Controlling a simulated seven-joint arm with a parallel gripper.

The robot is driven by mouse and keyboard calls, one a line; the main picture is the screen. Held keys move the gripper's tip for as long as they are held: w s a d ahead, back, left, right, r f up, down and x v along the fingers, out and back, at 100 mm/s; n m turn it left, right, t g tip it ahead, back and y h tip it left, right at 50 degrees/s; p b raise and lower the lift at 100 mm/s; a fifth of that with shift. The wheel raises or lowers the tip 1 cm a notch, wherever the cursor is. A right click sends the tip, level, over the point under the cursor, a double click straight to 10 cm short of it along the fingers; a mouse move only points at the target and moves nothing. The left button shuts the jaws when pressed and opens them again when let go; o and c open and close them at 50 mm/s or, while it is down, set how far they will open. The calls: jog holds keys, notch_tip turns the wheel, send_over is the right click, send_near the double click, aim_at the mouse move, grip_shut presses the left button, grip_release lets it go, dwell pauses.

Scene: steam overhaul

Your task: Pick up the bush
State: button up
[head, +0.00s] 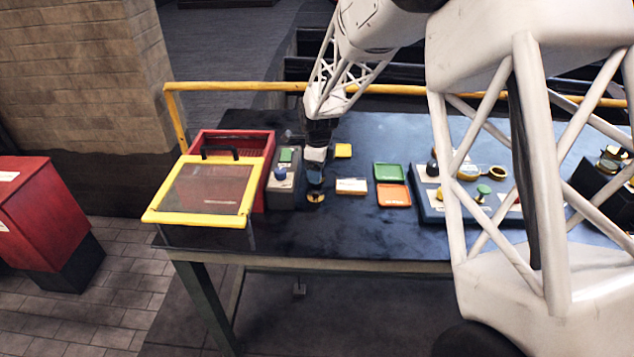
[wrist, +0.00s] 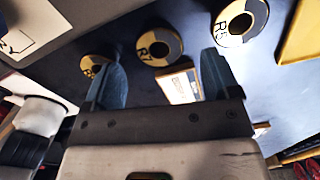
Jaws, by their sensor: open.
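My gripper (head: 315,183) points down, low over the dark bench top, between a grey control box and a small white-labelled block. In the wrist view its two fingers (wrist: 161,62) are apart, with nothing held between them. Yellow-and-black ring-like discs lie beyond the fingers: one marked R7 (wrist: 160,47) in the middle, one marked R5 (wrist: 241,20) to the upper right, and one (wrist: 96,66) partly hidden by the left finger. One yellow-and-black disc (head: 317,197) shows just under the gripper in the head view. I cannot tell which thing is the bush.
The grey box (head: 285,190) with a blue knob and the red bin (head: 265,145) with a yellow-framed lid (head: 200,217) stand left. The labelled block (head: 352,186), green tray (head: 389,172), orange tray (head: 394,196) and blue board (head: 432,213) are right. The bench front is clear.

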jog(key=shift+f, duration=2.15)
jog(key=c, duration=1.1)
jog(key=shift+r, duration=0.1)
jog(key=shift+c, duration=0.2)
jog(key=shift+r, duration=0.45)
notch_tip(320, 180, up, 3)
jog(key=shift+s+f, duration=0.15)
jog(key=s+d, duration=0.1)
jog(key=s, duration=0.4)
jog(key=s+d, duration=0.2)
jog(key=s, duration=0.3)
jog(key=s+d+r, duration=0.1)
jog(key=s, duration=0.4)
jog(key=shift+d+r, duration=0.1)
jog(key=shift+d, duration=0.15)
